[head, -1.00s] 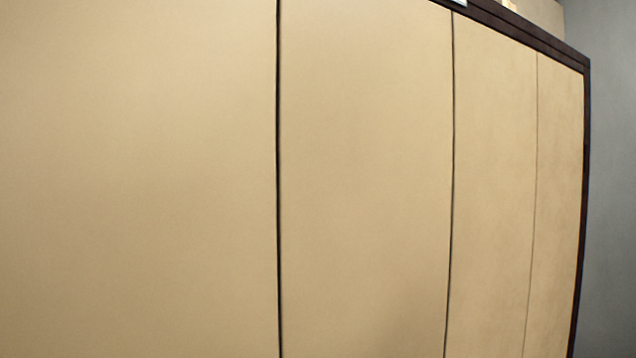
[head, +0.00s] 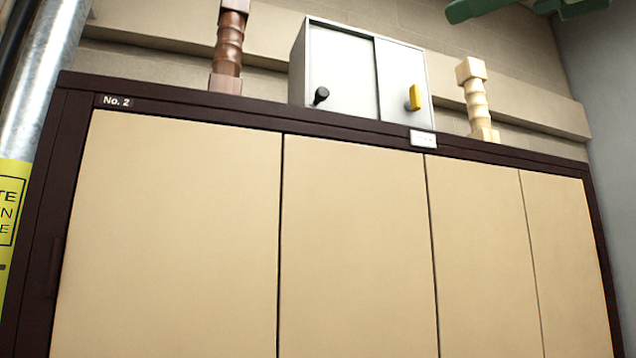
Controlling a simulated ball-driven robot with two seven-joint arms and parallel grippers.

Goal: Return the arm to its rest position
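Neither of my grippers nor my arms shows in the head view. The view is filled by a large cabinet with a dark brown frame (head: 340,127) and several tan door panels (head: 355,240). A small "No. 2" label (head: 117,102) sits at the frame's upper left, and a white label (head: 423,139) sits at the top edge right of the middle.
On the cabinet top stand a brown turned post (head: 228,48), a small grey-white box (head: 340,70) with a black knob and a yellow handle (head: 415,97), and a pale turned post (head: 476,98). A metal pipe (head: 45,80) and yellow sign (head: 10,215) are at left.

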